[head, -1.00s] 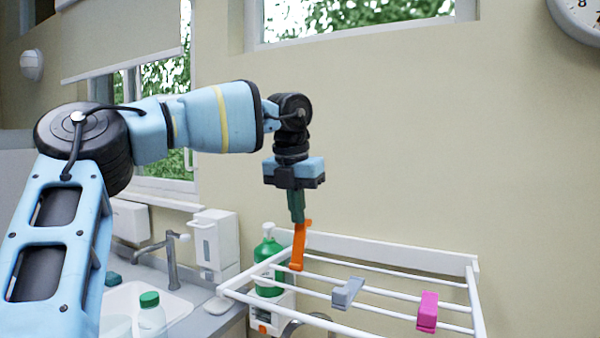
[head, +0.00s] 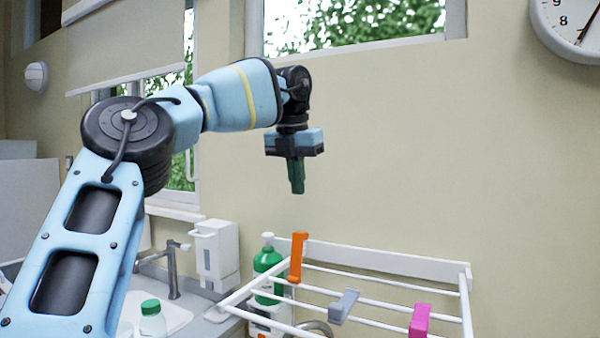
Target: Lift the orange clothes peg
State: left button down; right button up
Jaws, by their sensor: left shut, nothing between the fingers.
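The orange clothes peg (head: 298,257) stands upright on a rail of the white drying rack (head: 385,262), near the rack's left end. My left gripper (head: 297,191) points straight down above the peg, with a clear gap between its fingertips and the peg's top. Its green fingers are shut with nothing between them. My right gripper is not in view.
A grey peg (head: 343,306) and a pink peg (head: 419,320) sit on the rack further right. A green bottle (head: 268,262) stands behind the rack's left side. A sink, tap (head: 173,268) and white dispenser (head: 215,252) are at the left.

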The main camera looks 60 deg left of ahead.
pick_arm(q)
jog(key=shift+w+a+r, duration=0.15)
jog(key=shift+w+r, duration=0.1)
jog(key=shift+r, duration=0.25)
jog(key=shift+w+a+r, duration=0.1)
jog(key=shift+w+r, duration=0.1)
jog(key=shift+r, duration=0.25)
